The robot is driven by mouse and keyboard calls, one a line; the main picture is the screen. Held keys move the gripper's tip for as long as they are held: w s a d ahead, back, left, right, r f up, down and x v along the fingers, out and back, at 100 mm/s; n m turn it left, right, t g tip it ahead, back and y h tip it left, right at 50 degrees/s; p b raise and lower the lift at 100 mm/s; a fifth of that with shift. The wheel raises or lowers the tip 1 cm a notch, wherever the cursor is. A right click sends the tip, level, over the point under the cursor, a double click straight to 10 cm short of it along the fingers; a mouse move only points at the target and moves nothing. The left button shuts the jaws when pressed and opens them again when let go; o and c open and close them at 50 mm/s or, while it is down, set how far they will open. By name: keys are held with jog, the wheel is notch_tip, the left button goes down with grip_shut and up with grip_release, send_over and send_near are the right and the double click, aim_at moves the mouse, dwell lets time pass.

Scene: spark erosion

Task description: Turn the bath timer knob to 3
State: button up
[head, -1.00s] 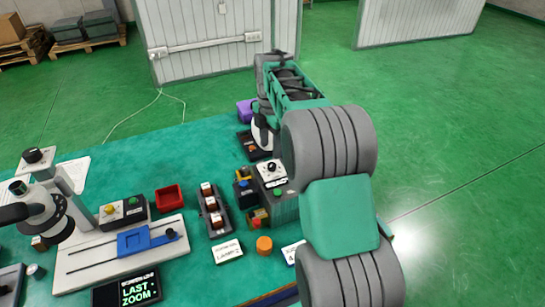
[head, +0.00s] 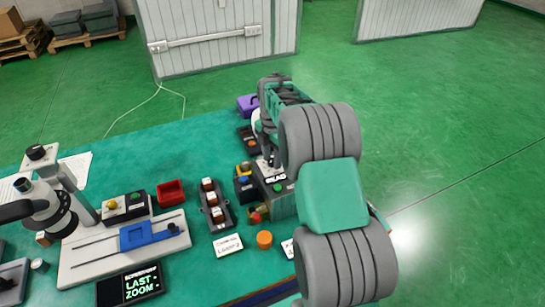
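A dark grey box with a green-grey front (head: 283,205) stands near the right side of the table. Its top carries a white-lettered label (head: 275,177) and a green button (head: 278,188). The knob and its dial, on the far part of this top, are now mostly hidden by my gripper. My gripper (head: 268,158) points down over that spot, at or just above the knob; I cannot tell whether it touches. Its fingers are small and dark here, so their opening is unclear. The knob's setting cannot be read.
Beside the box are a small box with yellow and blue tops (head: 244,180), a row of switches (head: 214,203), a red tray (head: 170,193) and an orange cap (head: 264,239). A purple item (head: 247,104) lies behind. A microscope stand (head: 55,190) is at left.

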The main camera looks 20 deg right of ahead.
grip_shut()
jog(key=shift+m, duration=0.4)
jog(key=m+b, duration=0.1)
jog(key=m, duration=1)
jog(key=shift+m+b, duration=0.3)
jog(key=m, duration=0.3)
jog(key=shift+m, duration=0.4)
jog(key=m, duration=0.3)
jog(key=shift+m, duration=0.3)
jog(key=m, duration=0.3)
jog(key=shift+b, duration=0.3)
jog(key=shift+a+m, duration=0.1)
jog(key=shift+m, duration=1.8)
